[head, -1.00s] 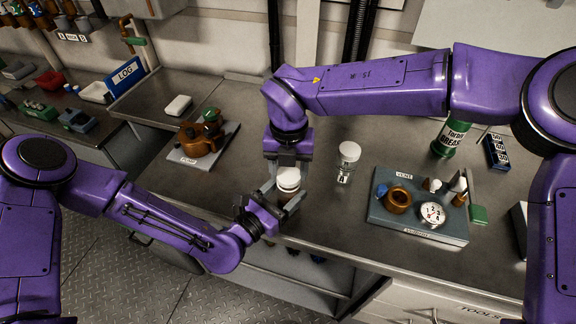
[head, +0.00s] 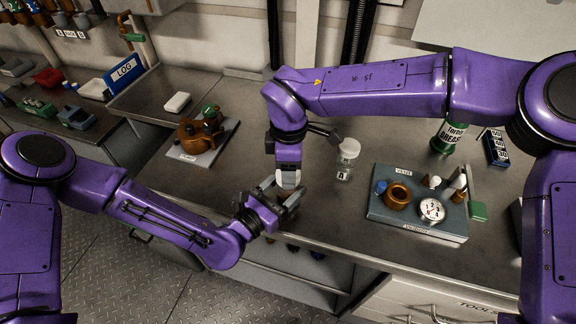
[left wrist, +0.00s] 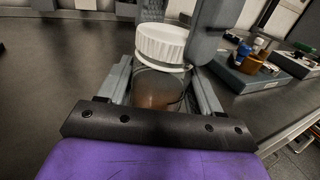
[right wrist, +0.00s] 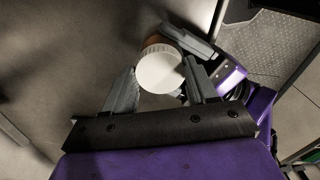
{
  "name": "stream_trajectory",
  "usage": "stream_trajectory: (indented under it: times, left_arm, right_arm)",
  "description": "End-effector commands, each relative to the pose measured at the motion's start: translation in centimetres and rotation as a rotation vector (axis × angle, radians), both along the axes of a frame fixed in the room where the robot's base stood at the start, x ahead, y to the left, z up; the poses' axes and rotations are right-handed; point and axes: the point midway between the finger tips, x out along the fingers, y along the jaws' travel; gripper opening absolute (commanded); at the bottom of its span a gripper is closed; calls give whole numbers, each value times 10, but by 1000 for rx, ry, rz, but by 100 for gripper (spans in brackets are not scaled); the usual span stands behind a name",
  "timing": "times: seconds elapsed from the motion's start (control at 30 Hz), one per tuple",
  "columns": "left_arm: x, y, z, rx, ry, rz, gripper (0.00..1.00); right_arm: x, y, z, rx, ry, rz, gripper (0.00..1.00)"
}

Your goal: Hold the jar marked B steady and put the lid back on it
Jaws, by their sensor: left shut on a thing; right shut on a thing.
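The jar (left wrist: 158,88) is clear with brown contents and stands upright between the fingers of my left gripper (head: 282,196), which is shut on it. Its B mark is not visible. The white ribbed lid (left wrist: 161,45) sits at the jar's mouth, looking slightly tilted in the left wrist view; I cannot tell if it is fully seated. My right gripper (right wrist: 162,82) comes from above and is shut on the lid, whose round top (right wrist: 160,70) shows between its fingers. In the head view the grippers hide most of the jar.
A clear jar marked A (head: 346,160) with a white lid stands close to the right. A grey tray (head: 400,225) with a gauge and brown ring lies further right. A brown pump on a plate (head: 202,150) is at the left. The bench's front edge runs close by.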

Motion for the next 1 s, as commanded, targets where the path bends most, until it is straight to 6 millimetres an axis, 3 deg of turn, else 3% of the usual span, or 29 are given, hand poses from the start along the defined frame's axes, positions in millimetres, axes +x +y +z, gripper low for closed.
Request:
stream_trajectory:
  times: [0.2, 0.3, 0.67, 0.7, 0.77, 1.0]
  left_arm:
    - [-1, -1, 0, 1, 0, -3, 0]
    - [-1, -1, 0, 1, 0, -4, 0]
    - [-1, -1, 0, 2, -1, -5, 0]
    - [-1, -1, 0, 1, 0, -5, 0]
    - [-1, -1, 0, 1, 0, -4, 0]
    - [-1, -1, 0, 1, 0, -2, 0]
  right_arm:
    - [-2, 2, 1, -5, -4, -567, 29]
    - [-2, 2, 1, -3, -4, -705, 29]
    - [0, 2, 1, 3, -1, -766, 29]
    - [0, 2, 1, 3, -1, -765, 67]
    - [0, 1, 1, 3, -1, -765, 82]
    - [0, 1, 0, 1, -1, -765, 82]
